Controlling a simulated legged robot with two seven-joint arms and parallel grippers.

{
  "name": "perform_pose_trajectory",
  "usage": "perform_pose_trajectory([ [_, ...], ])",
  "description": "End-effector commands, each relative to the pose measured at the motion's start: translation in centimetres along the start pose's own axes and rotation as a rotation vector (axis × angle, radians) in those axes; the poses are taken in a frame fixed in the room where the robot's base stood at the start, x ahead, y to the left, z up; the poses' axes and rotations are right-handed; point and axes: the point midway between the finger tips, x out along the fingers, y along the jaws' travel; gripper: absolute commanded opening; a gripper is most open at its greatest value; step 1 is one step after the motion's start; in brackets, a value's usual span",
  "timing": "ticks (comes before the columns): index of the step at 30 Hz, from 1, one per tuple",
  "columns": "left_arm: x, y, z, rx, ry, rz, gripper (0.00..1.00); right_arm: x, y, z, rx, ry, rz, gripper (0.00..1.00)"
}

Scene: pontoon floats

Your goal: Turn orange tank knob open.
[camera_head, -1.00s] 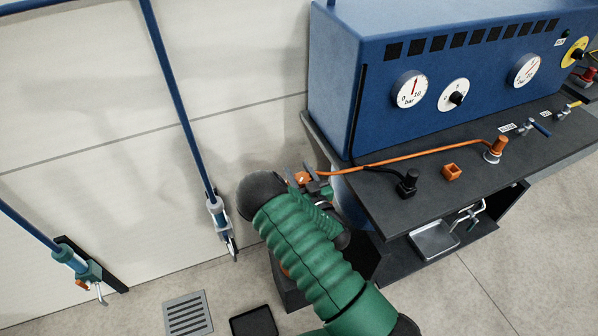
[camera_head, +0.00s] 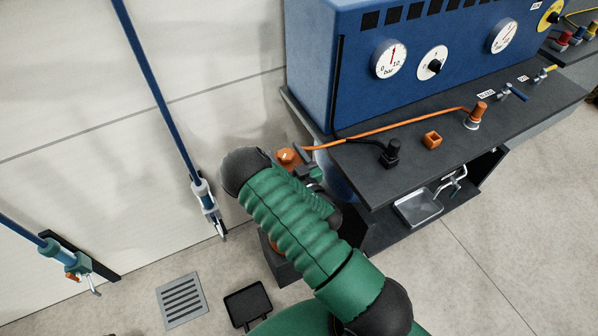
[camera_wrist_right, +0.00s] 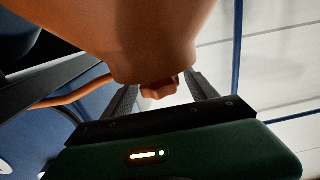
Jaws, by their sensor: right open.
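The orange tank knob (camera_head: 287,155) shows in the head view beside the bench's left end, partly hidden by my right arm. In the right wrist view a large orange body fills the top middle, and a small faceted orange piece (camera_wrist_right: 160,88) sticks out below it. My right gripper (camera_wrist_right: 162,86) is open, with one dark finger on each side of that small piece. I cannot tell whether the fingers touch it. In the head view the right gripper (camera_head: 306,170) is mostly hidden behind my green arm. My left gripper is not in view.
An orange hose (camera_head: 390,123) runs from the knob area across the dark bench (camera_head: 375,175) to an orange fitting (camera_head: 476,116). A blue gauge cabinet (camera_head: 350,75) stands on the bench. A floor drain (camera_head: 181,300) and a black tray (camera_head: 248,304) lie on the floor.

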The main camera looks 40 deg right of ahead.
Motion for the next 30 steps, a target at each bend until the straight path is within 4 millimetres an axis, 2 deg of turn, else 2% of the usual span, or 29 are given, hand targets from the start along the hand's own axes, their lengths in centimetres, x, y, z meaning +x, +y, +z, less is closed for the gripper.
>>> perform_pose_trajectory([
  [6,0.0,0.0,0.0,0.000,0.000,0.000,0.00,-5.7,0.1,0.2,0.001,-0.006,0.005,0.67],
  [7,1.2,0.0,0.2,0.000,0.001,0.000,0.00,-5.9,-0.1,1.3,-0.002,-0.015,-0.002,0.67],
  [9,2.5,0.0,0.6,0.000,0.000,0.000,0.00,-6.6,0.0,2.0,-0.003,-0.029,-0.001,0.67],
  [12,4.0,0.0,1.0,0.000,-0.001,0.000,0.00,-7.5,0.0,1.9,-0.005,-0.027,-0.001,0.67],
  [15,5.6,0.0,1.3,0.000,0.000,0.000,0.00,-8.2,-0.3,1.0,-0.011,-0.001,-0.009,0.67],
  [16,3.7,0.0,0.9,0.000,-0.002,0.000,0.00,-8.5,-0.2,0.0,-0.007,-0.009,-0.004,0.67],
  [18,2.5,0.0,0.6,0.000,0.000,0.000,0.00,-9.2,-0.2,-0.1,-0.005,-0.015,-0.001,0.67],
  [25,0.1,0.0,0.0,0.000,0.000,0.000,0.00,-12.0,0.0,-0.5,-0.002,-0.006,-0.002,0.67],
  [30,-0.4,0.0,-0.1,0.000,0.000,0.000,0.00,-13.5,0.0,-0.1,0.000,-0.002,0.000,0.67],
])
